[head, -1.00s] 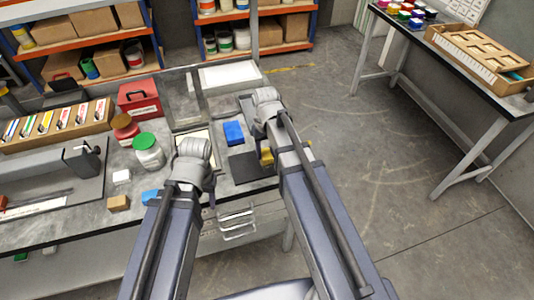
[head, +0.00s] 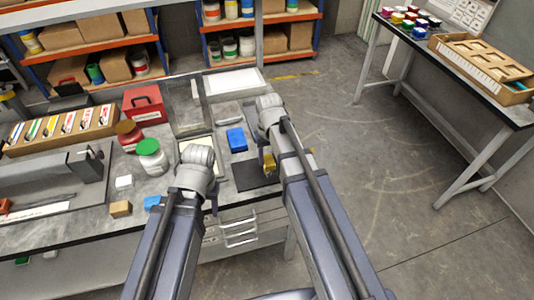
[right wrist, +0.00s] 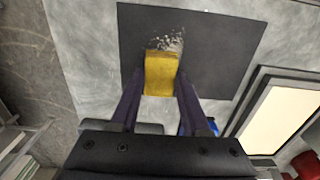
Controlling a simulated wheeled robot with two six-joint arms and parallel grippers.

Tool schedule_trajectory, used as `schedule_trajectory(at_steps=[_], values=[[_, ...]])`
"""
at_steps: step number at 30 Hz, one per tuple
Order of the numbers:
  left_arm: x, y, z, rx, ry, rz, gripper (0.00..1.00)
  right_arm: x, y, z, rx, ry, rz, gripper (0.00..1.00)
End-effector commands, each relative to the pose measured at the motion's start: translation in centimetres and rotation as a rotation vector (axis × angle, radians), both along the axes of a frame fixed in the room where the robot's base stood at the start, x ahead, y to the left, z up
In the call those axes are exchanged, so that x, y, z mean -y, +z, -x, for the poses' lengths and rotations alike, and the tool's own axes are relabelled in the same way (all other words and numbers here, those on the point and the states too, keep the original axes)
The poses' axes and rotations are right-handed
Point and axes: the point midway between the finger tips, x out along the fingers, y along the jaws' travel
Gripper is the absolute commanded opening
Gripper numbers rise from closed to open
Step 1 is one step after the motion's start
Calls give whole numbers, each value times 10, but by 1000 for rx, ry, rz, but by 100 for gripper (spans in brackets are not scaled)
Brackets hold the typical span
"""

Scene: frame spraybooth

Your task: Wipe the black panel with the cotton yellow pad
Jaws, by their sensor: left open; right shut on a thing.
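The black panel (head: 250,177) lies flat at the right front corner of the bench. In the right wrist view the panel (right wrist: 215,50) has a patch of pale specks (right wrist: 172,40) just beyond the pad. My right gripper (right wrist: 160,92) is shut on the yellow pad (right wrist: 160,72), which is over the panel's near edge; I cannot tell whether it touches. The pad also shows in the head view (head: 269,163), partly behind my right arm. My left gripper (head: 211,203) is over the bench front, its fingers mostly hidden by its arm, and it holds nothing that I can see.
A blue block (head: 236,139) lies behind the panel. A pale framed plate (head: 197,145) is to its left. Jars (head: 152,157), a red toolbox (head: 143,104) and a wooden block (head: 120,208) stand further left. Open floor lies to the right, before another table (head: 480,85).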

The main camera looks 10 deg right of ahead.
Motion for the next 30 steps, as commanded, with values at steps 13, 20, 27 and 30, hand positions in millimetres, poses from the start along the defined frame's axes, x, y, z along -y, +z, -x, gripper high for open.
schedule_trajectory(at_steps=[13,20,27,30], values=[[0,1,0,0,0,0,50,1,1,19,1,0,0,2],[0,0,0,0,0,0,50,1,0,34,1,0,0,2],[0,-1,0,0,0,0,50,2,-1,53,1,0,0,2],[0,-1,0,0,0,0,50,2,-1,55,1,0,0,2]])
